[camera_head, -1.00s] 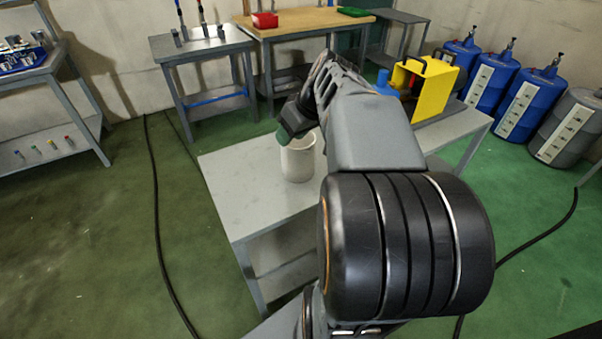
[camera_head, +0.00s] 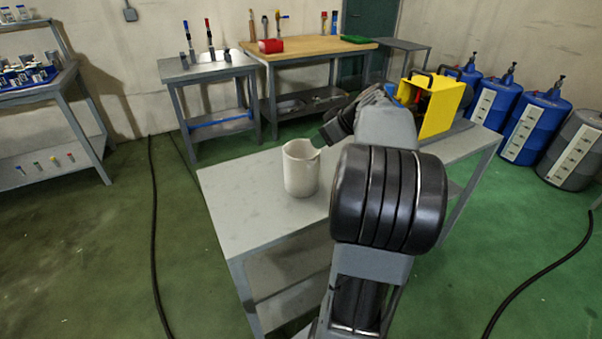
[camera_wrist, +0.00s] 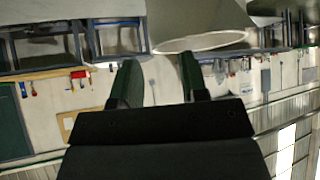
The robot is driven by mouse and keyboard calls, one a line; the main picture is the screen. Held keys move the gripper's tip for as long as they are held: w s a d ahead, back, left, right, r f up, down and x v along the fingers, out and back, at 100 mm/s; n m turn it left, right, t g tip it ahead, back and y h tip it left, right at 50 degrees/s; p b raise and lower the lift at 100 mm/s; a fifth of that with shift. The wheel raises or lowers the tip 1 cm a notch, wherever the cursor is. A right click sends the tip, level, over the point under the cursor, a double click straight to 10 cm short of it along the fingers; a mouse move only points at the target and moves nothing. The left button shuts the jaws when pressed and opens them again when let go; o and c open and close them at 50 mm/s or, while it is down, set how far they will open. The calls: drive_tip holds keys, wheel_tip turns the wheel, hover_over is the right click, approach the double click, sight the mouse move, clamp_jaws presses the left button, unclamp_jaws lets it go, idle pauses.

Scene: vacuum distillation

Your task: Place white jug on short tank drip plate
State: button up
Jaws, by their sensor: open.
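The white jug (camera_head: 300,172) stands upright on the grey metal table (camera_head: 232,205) in the head view. My gripper (camera_head: 322,138) is at the right of the jug's rim, partly hidden behind my arm and wrist. In the wrist view my two dark green fingers (camera_wrist: 160,72) are apart with nothing between them. That view looks upside down, and the jug (camera_wrist: 198,22) shows at its top, beyond the fingertips. Whether a finger touches the jug I cannot tell. I cannot make out a short tank drip plate in either view.
A yellow machine (camera_head: 438,105) sits on the table's far right end. Several blue drums (camera_head: 483,105) and a grey drum (camera_head: 575,140) stand on the right. A wooden-topped bench (camera_head: 310,32) is at the back. The table's left part is clear.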

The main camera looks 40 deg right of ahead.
sight(305, 147)
drive_tip(key=shift+x, duration=2.7)
drive_tip(key=shift+w+r, duration=0.15)
drive_tip(key=shift+c, duration=0.2)
clamp_jaws()
